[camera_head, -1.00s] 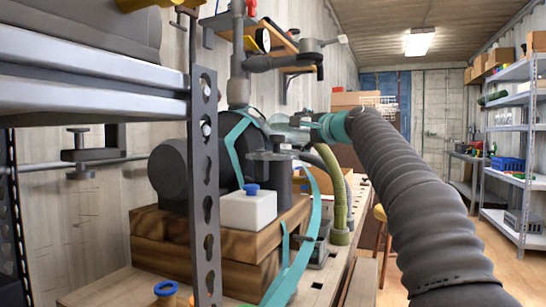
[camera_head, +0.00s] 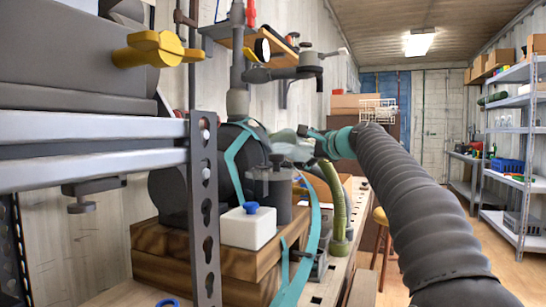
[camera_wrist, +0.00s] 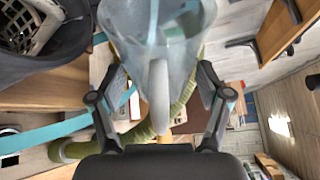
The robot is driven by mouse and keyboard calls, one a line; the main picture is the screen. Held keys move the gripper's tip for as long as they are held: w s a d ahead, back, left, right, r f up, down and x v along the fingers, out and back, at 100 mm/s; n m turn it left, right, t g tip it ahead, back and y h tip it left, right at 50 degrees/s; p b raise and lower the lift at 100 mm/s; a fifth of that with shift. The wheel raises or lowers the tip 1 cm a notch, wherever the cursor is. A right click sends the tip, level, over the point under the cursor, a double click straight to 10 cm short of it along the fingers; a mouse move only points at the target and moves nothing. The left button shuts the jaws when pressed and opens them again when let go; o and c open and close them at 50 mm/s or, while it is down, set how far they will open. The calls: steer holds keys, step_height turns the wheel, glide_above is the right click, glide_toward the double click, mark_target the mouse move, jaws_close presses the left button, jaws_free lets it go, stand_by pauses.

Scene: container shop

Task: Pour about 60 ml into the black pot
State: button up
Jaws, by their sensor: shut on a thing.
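My gripper (camera_wrist: 160,112) is shut on the handle of a translucent bluish jug (camera_wrist: 175,30) in the wrist view. In the head view the jug (camera_head: 291,150) is pale and partly hidden, at the end of my gripper (camera_head: 318,142). A dark grey pot-like cylinder (camera_head: 270,190) stands below and left of the jug, behind a white box. A dark open vessel (camera_wrist: 62,50) with a pale slotted thing in it shows left of the jug in the wrist view; I cannot tell whether it is that same pot. The liquid level and the jug's exact tilt are unclear.
A white box with a blue knob (camera_head: 248,226) sits on wooden blocks (camera_head: 160,242). A large dark drum with a teal strap (camera_head: 238,150) is behind. A green hose (camera_head: 336,205) stands close beside the jug. A metal rack (camera_head: 90,145) blocks the near left.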

steer(key=shift+s+r+m+p, duration=0.15)
steer(key=shift+m+p, duration=0.2)
steer(key=shift+m, duration=0.15)
steer(key=shift+f+g+b, duration=0.3)
steer(key=shift+f+b, duration=0.1)
steer(key=shift+f, duration=0.1)
